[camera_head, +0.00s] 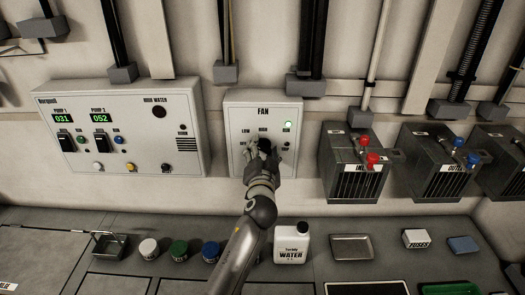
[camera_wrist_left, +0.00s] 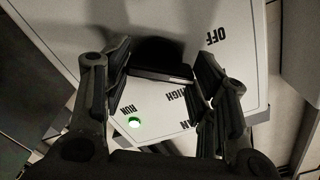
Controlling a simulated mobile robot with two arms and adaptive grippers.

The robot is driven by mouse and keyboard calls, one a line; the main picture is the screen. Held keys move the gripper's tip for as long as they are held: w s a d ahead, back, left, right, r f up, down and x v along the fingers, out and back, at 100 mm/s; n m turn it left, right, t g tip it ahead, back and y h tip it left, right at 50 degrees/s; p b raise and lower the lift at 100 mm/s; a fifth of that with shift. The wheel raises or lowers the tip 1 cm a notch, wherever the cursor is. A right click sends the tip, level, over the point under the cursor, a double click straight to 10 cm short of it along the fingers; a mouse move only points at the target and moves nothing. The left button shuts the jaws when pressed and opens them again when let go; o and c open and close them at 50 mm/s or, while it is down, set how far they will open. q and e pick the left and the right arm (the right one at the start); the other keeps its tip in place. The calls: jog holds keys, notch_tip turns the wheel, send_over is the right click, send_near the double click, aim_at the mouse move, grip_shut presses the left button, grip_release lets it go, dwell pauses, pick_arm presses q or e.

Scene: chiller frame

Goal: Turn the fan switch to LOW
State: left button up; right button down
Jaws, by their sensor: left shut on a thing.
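The fan box (camera_head: 236,110) is a pale panel on the wall, marked FAN, with a lit green lamp (camera_head: 287,126) by RUN. Its dark switch knob (camera_head: 265,144) is partly hidden behind my left gripper (camera_head: 262,149). In the left wrist view the black knob (camera_wrist_left: 160,62) sits between the fingers of my left gripper (camera_wrist_left: 165,78), which is shut on it. The labels OFF, HIGH and RUN show around it there. LOW shows to the upper left of the knob in the head view. The knob's exact pointing direction is hard to tell. My right gripper is not in view.
A pump control panel (camera_head: 118,145) is to the left of the fan box. Metal units with red (camera_head: 350,180) and blue (camera_head: 440,175) valves stand to the right. Below, the bench holds a water jug (camera_head: 291,245), several coloured jars and trays.

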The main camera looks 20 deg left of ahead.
pick_arm(q)
jog(key=shift+r+m, duration=0.1)
jog(key=shift+m, duration=0.5)
jog(key=shift+c, duration=0.2)
jog(key=o, duration=0.8)
jog(key=shift+o, duration=1.2)
jog(key=v, duration=1.2)
